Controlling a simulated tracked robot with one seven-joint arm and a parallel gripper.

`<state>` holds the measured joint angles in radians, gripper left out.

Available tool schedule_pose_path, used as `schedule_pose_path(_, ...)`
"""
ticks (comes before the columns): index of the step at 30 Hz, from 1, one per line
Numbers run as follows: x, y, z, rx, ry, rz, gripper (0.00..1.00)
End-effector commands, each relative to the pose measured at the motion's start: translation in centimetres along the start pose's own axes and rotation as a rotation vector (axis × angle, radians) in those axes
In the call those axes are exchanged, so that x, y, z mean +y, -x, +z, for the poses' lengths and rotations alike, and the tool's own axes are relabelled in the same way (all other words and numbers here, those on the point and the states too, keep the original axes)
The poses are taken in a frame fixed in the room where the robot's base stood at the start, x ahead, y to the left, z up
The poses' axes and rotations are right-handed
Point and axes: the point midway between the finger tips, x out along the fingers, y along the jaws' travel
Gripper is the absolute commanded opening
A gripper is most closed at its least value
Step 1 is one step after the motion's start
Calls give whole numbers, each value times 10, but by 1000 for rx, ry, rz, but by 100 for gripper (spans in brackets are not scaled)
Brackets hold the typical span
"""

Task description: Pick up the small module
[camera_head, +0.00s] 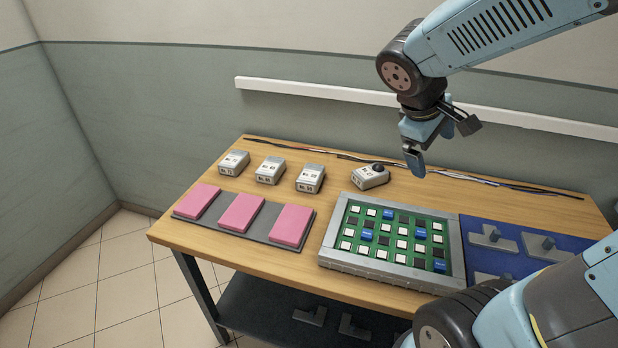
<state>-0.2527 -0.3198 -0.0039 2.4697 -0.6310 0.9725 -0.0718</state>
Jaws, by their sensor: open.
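Several small pale grey modules stand in a row along the back of the wooden table: one at the left (234,162), a second (270,170), a third (311,178), and a fourth with a dark round knob on top (370,177). I cannot tell which one the task means. Smaller blue blocks (388,214) sit among white and black squares on a green board (377,235). My gripper (441,145) is open and appears empty, in the air above the back of the table, to the right of the knobbed module. It touches nothing that I can see.
Pink blocks (242,212) lie on a dark mat (213,225) at the left. A grey frame (330,242) surrounds the green board. A blue panel with grey fittings (492,238) is at the right. Cables (518,186) run along the back edge. My own body hides the front right.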

Motion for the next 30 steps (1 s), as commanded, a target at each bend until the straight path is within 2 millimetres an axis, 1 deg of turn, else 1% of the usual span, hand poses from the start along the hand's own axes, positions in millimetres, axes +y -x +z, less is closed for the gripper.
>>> schedule_pose_path(1,-1,-7,-10,-27,77,30,100)
schedule_pose_path(3,0,-15,-24,-60,180,79,100)
schedule_pose_path(5,0,-21,-37,-84,270,123,100)
schedule_pose_path(10,-4,-38,-77,-144,529,251,100)
schedule_pose_path(14,-14,-50,-112,-176,729,354,100)
schedule_pose_path(17,-25,-58,-141,-193,881,436,100)
schedule_pose_path(21,-50,-69,-182,-205,1097,555,100)
schedule_pose_path(23,-63,-73,-200,-207,1189,607,100)
schedule_pose_path(27,-100,-84,-240,-197,1399,730,100)
schedule_pose_path(30,-129,-92,-263,-184,1532,812,100)
